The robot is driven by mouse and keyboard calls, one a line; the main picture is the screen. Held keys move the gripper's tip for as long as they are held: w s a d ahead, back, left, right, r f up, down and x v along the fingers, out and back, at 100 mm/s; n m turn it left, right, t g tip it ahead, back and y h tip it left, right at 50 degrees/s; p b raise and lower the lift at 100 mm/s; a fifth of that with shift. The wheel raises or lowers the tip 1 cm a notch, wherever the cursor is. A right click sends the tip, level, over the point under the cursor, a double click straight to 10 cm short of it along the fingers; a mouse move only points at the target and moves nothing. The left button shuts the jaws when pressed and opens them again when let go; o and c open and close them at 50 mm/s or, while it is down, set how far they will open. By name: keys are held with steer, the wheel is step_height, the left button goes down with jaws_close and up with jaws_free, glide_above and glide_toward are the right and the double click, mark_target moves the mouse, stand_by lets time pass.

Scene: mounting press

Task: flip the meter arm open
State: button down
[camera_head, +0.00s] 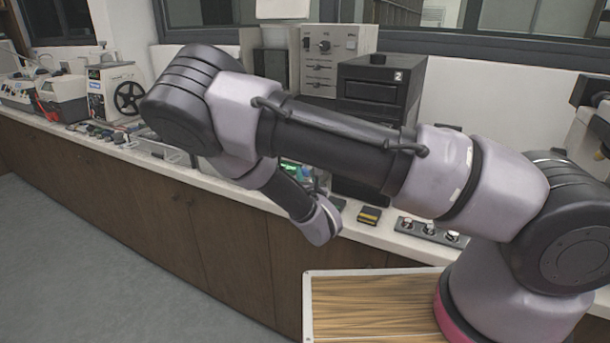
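My arm crosses the middle of the view, and its wrist comes down at the counter's front edge. My gripper's fingers cannot be made out beyond the wrist. A black press-like unit marked 2 (385,78) stands on the counter behind my arm, its lower part largely hidden. A grey control panel (322,50) with a knob and switches stands to its left. A small device with a green lit display (291,167) shows partly behind my forearm. I cannot pick out the meter arm for certain; it may be hidden behind my arm.
The white counter (385,237) runs along the wall over brown cabinets (215,225). A small black and yellow block (369,215) and a row of round samples (430,230) lie near its edge. A machine with a black handwheel (128,97) stands at left. Grey floor (80,250) is clear.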

steer(key=c, duration=0.8)
jaws_free()
steer(key=shift+s+d+f+h, duration=0.15)
steer(key=shift+d+h, duration=0.15)
steer(key=shift+d, duration=0.6)
steer(key=shift+c, duration=0.2)
steer(key=shift+o, duration=1)
steer(key=shift+d, duration=0.15)
steer(key=shift+a, duration=0.25)
steer(key=shift+a, duration=0.1)
